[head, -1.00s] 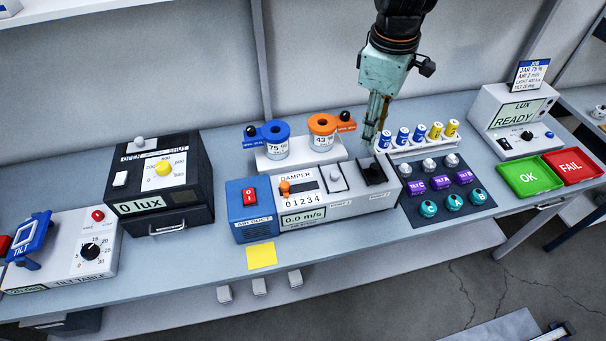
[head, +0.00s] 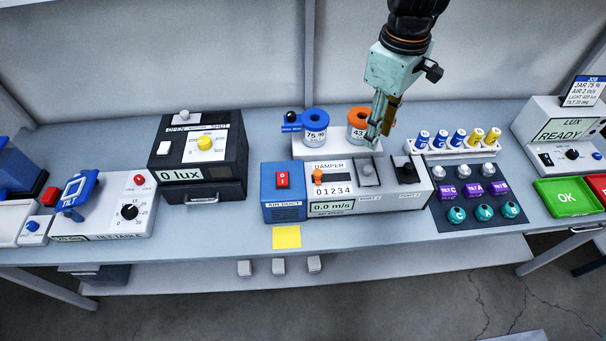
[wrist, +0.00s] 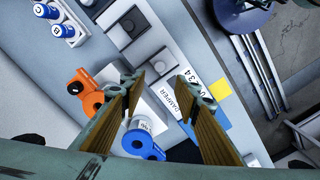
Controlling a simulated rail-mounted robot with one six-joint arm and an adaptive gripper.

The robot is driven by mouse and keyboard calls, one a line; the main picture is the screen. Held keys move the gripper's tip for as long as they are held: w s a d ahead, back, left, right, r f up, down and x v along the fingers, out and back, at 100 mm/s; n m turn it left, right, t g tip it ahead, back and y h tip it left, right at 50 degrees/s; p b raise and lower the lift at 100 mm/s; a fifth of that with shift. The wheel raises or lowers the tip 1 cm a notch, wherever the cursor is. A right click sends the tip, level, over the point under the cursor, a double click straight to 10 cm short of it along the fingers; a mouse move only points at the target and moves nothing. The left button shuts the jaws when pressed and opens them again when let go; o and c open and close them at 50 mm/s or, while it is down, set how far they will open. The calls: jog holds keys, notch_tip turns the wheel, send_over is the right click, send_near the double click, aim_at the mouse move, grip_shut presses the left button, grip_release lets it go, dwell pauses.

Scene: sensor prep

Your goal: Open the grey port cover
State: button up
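The grey port cover (head: 367,174) is a small square with a knob. It sits flat on top of the air duct unit (head: 330,206), between the damper scale and the black port cover (head: 407,173). In the wrist view the grey cover (wrist: 159,64) lies beyond the fingertips and the black cover (wrist: 131,23) is farther up. My gripper (head: 374,142) is above and behind the grey cover in the head view, apart from it. The wrist view shows my gripper (wrist: 158,82) with its fingers spread and nothing between them.
A jar with an orange lid (head: 358,119) and one with a blue lid (head: 314,123) stand close behind the unit. A rack of blue and yellow vials (head: 463,149) stands behind right, and a dark mat of knobs (head: 478,197) right. A yellow note (head: 287,237) lies in front.

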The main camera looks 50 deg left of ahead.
aim_at(368, 167)
jog(key=shift+f, duration=6.55)
jog(key=shift+c, duration=0.7)
grip_shut()
